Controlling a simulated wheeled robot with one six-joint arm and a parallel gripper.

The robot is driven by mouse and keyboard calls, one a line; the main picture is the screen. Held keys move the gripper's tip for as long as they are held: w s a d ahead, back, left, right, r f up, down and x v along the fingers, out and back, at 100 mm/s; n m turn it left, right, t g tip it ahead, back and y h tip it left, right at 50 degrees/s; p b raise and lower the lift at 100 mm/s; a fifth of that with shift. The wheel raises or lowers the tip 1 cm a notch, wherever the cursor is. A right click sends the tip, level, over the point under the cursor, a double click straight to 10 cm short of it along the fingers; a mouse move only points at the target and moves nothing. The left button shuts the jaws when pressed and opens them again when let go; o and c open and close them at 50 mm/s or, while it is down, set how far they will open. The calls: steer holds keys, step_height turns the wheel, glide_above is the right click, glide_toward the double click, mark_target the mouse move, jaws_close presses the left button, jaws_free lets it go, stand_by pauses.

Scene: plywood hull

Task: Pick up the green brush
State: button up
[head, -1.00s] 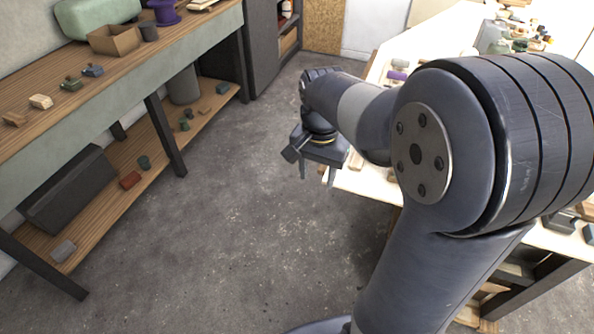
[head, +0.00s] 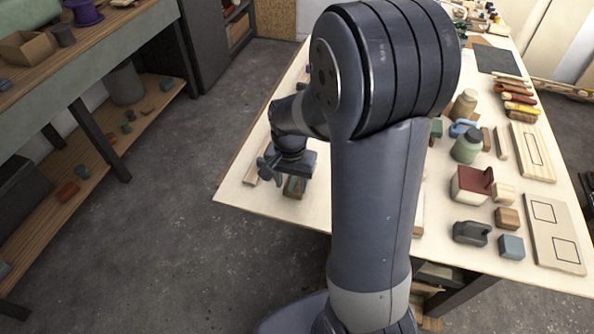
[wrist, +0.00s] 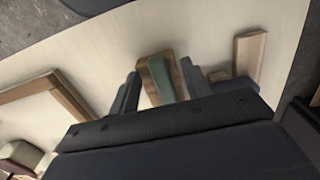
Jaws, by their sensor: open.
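A small green and brown piece, which looks like the green brush (head: 293,187), lies on the pale plywood table (head: 245,196) near its left front corner. It also shows in the wrist view (wrist: 161,78), with a green strip beside brown wood. My gripper (head: 285,170) is just above it in the head view and hides part of it. In the wrist view my gripper (wrist: 160,83) is open, with one finger on each side of the piece. The gripper body hides its near end. I cannot tell whether the fingers touch it.
In the wrist view a pale wooden block (wrist: 249,54) lies right of the fingers and a wooden frame (wrist: 62,92) lies left. Jars, blocks and a red-topped box (head: 470,186) stand on the table's right half. A wooden shelf bench (head: 100,38) stands across the grey floor.

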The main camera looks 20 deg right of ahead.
jaws_close()
stand_by(0.3)
steer(key=shift+r, duration=0.1)
step_height(320, 180, up, 10)
steer(key=shift+b, duration=0.3)
